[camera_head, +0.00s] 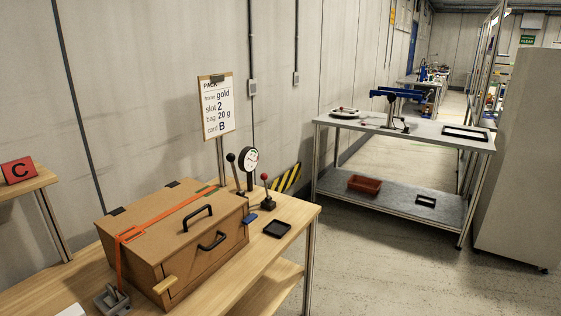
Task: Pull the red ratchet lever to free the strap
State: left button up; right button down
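A brown box (180,262) stands on the wooden table at lower left. An orange-red strap (172,208) runs over its lid and hangs down its left front side. A red-orange buckle-like piece (131,235) sits on the strap at the lid's front left edge; I cannot tell for sure whether it is the ratchet lever. A grey metal fitting (112,299) is at the strap's lower end. Behind the box's right end stand a lever with a red knob (264,177) and a lever with a black knob (231,158). Neither of my grippers is in view.
A round gauge (249,159) and a sign board (216,107) stand behind the box. A black tray (277,229) and a blue item (250,219) lie right of it. A red "C" card (19,170) is far left. A grey workbench (420,136) stands beyond open floor.

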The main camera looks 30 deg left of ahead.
aim_at(264, 176)
jog(key=i+u, duration=0.25)
jog(key=i, duration=0.25)
jog(key=i+l+u, duration=0.2)
jog(key=i, duration=0.35)
jog(key=i+u, duration=0.25)
jog(key=i, duration=0.25)
jog(key=i+j+u, duration=0.1)
jog(key=u, duration=0.3)
jog(key=i+u, duration=0.4)
jog(key=i+l+u, duration=0.1)
jog(key=u, duration=0.3)
jog(key=i+l+u, duration=0.1)
jog(key=u, duration=0.25)
jog(key=i, duration=0.1)
